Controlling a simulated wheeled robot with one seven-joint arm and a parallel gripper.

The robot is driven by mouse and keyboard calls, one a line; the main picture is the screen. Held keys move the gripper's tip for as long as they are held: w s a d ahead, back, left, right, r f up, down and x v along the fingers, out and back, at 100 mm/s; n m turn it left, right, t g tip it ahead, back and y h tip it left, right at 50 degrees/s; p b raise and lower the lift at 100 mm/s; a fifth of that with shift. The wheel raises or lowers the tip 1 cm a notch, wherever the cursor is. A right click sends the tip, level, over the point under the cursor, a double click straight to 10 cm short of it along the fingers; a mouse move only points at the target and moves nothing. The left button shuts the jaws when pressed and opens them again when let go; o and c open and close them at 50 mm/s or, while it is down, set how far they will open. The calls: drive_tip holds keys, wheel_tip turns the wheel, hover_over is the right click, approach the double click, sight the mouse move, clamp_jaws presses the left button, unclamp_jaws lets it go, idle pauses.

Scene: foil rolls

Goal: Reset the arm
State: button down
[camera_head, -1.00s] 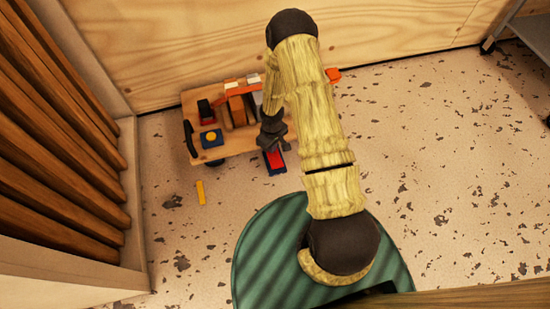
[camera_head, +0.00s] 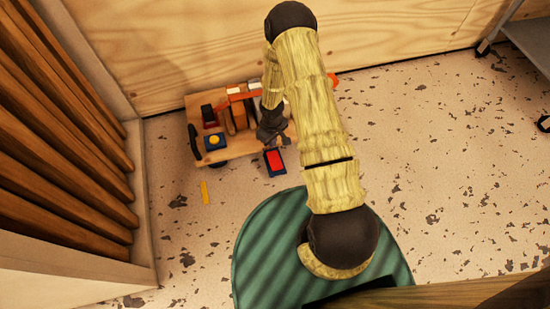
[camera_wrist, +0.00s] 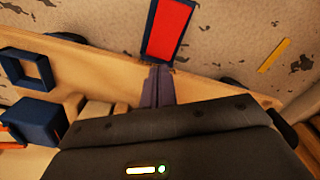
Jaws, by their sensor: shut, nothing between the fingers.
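My arm (camera_head: 318,120) reaches out over the floor in the head view, bent at a dark elbow near the back wall.
The wooden cart (camera_head: 237,146) carries several coloured blocks and stands by the plywood wall (camera_head: 170,50). A yellow strip (camera_head: 204,192) lies on the floor. Wooden slats (camera_head: 60,130) stand at the left. A grey wheeled rack (camera_head: 530,40) is at the right. The floor (camera_head: 440,170) between is open.

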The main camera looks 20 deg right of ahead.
drive_tip(key=shift+r, duration=0.35)
idle(0.3)
drive_tip(key=s+d+r+m+t+p, duration=0.1)
drive_tip(key=s+r+m+p, duration=0.35)
drive_tip(key=r, duration=1.45)
drive_tip(key=s+r+t+p, duration=0.15)
drive_tip(key=r+p, duration=0.55)
drive_tip(key=r, duration=1.3)
drive_tip(key=s+a+r+m+p, duration=0.15)
drive_tip(key=s+r+p, duration=0.25)
drive_tip(key=s+r, duration=0.6)
wheel_tip(320, 180, up, 38)
drive_tip(key=w+p, duration=0.1)
drive_tip(key=p, duration=3.6)
drive_tip(key=shift+w+d, duration=0.25)
drive_tip(key=shift+w, duration=0.05)
